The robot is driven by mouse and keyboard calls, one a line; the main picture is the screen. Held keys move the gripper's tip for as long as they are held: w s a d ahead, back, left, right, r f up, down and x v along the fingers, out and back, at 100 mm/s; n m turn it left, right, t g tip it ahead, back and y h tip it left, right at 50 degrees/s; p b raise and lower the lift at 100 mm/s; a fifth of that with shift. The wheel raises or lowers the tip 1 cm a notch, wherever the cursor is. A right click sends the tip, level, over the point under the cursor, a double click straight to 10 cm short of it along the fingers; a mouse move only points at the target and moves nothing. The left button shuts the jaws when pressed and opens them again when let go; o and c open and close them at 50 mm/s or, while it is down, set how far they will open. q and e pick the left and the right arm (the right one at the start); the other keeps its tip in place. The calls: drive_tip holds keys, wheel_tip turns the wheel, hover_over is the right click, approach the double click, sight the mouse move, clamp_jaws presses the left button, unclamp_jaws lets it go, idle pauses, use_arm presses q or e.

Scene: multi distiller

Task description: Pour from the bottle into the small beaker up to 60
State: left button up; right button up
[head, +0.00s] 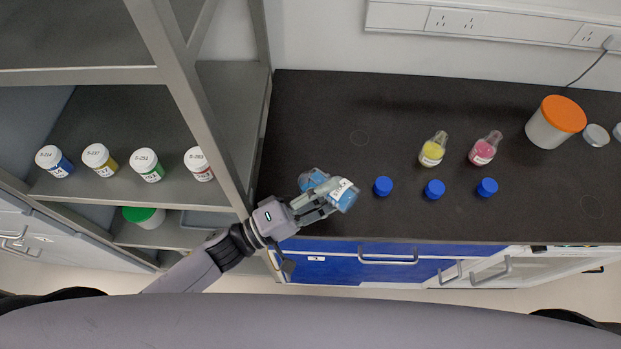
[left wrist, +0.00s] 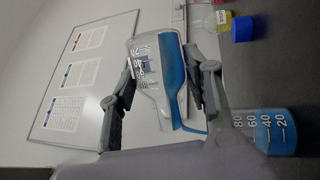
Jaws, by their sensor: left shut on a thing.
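My left gripper (head: 322,202) is shut on a clear bottle (head: 349,198) with a white label and blue liquid. In the left wrist view the bottle (left wrist: 146,66) lies between the two fingers, tipped over, with blue liquid (left wrist: 172,80) along its lower side. A thin blue stream runs from its mouth toward the small beaker (left wrist: 270,132). The beaker, marked 20 to 80, holds blue liquid up to around the 60 mark; the exact level is hard to read. In the head view the beaker (head: 312,179) stands on the bench left of the bottle. My right gripper is not in view.
On the dark bench (head: 390,105) stand a yellow flask (head: 432,150), a pink flask (head: 484,149), several blue caps (head: 434,189) and an orange-lidded jar (head: 552,122). A grey shelf (head: 110,115) with labelled bottles is at left. The bench behind the beaker is clear.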

use_arm(q)
drive_tip(key=shift+w+a+f+n+t, duration=0.1)
drive_tip(key=shift+f+n+t, duration=0.15)
drive_tip(key=shift+n, duration=0.3)
drive_tip(key=shift+w+f+n+t, duration=0.15)
drive_tip(key=shift+n+t, duration=0.1)
drive_tip(key=shift+n, duration=0.3)
idle(1.2)
drive_tip(key=shift+s+r+m+g, duration=0.2)
drive_tip(key=shift+r+m+g, duration=0.4)
drive_tip(key=shift+m, duration=0.5)
drive_tip(key=shift+s+m, duration=0.1)
drive_tip(key=shift+m, duration=0.4)
drive_tip(key=shift+r, duration=0.1)
